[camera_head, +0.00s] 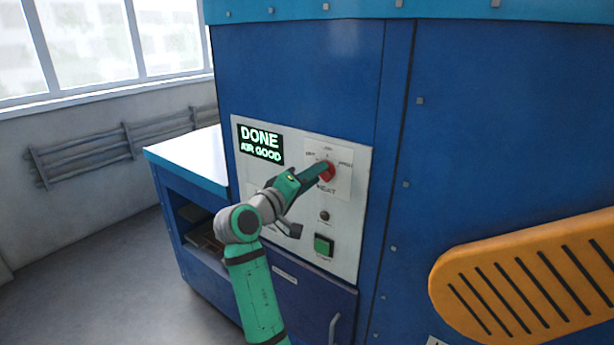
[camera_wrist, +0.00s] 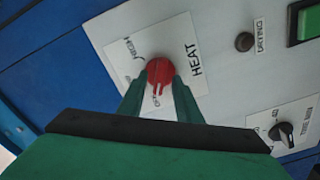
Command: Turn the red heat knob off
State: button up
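The red heat knob (camera_head: 327,171) sits on a white plate marked HEAT on the machine's pale control panel. It also shows in the wrist view (camera_wrist: 159,71), with a pale pointer mark on its face toward my gripper's side. My green gripper (camera_wrist: 160,84) reaches the knob, one finger on each side, and the fingers appear shut on it. In the head view my gripper (camera_head: 322,171) covers the knob's left part.
Below the knob are a small dark lamp (camera_head: 324,216) and a green button (camera_head: 323,245). A black knob (camera_wrist: 281,133) is on the same panel. A lit display (camera_head: 261,145) reads DONE, AIR GOOD. A yellow slotted part (camera_head: 530,280) stands out at lower right.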

jog(key=v, duration=1)
jog(key=shift+s+a, duration=0.25)
jog(key=shift+s, duration=0.05)
notch_tip(320, 180, down, 22)
jog(key=s+n+t+y, duration=0.1)
jog(key=s+n+y, duration=0.15)
jog(key=y, duration=0.25)
jog(key=s+f+y, duration=0.4)
jog(key=s+f, duration=0.7)
jog(key=f, duration=0.4)
jog(key=s+f+y, duration=0.1)
jog(key=s+f, duration=0.5)
jog(key=s, duration=0.4)
jog(key=s+d+r+m, duration=0.2)
jog(key=s+m, duration=0.1)
jog(key=s, duration=1.1)
jog(key=s+d+r+m, duration=0.1)
jog(key=s+d+m, duration=0.2)
jog(key=s, duration=1)
jog(key=shift+s+r+m+y, duration=0.3)
jog(key=shift+s+r+m, duration=0.1)
jog(key=shift+m, duration=0.35)
jog(key=shift+d, duration=0.15)
